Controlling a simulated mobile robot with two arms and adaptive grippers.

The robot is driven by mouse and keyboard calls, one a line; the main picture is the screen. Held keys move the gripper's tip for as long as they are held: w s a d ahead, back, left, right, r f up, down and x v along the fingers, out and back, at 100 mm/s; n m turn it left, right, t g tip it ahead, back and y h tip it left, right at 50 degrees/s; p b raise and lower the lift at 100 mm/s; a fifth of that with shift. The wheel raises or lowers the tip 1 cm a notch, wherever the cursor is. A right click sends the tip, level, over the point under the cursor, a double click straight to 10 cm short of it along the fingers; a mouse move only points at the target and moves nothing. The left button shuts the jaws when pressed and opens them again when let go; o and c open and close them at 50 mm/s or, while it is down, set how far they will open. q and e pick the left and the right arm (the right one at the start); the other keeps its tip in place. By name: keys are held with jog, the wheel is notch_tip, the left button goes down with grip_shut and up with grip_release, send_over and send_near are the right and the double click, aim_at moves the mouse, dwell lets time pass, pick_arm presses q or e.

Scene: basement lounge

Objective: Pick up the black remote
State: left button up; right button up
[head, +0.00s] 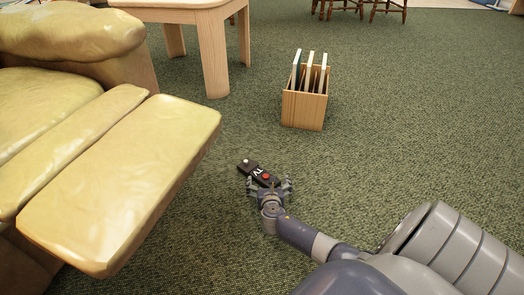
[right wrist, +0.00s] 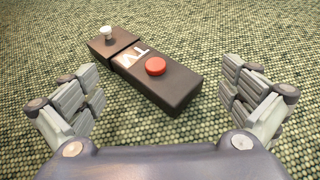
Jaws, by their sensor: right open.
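The black remote (head: 256,171) lies flat on the green carpet, right of the yellow recliner's footrest. My right gripper (head: 269,183) is open at the remote's near end in the head view. In the right wrist view the remote (right wrist: 145,70) lies between and ahead of the spread fingers of the gripper (right wrist: 163,105), and I see no finger touching it. My left gripper is not in view.
The yellow recliner (head: 120,185) fills the left side. A wooden holder with upright books or records (head: 304,108) stands on the carpet beyond the remote. A wooden table (head: 212,50) is behind, with chairs at the top. Carpet to the right is clear.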

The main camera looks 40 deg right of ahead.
aim_at(267, 177)
jog(key=shift+b+x, duration=0.8)
jog(key=shift+x, duration=0.35)
jog(key=shift+w+d+f+b, duration=0.2)
jog(key=shift+w+d+b, duration=0.1)
jog(key=shift+w+d, duration=0.1)
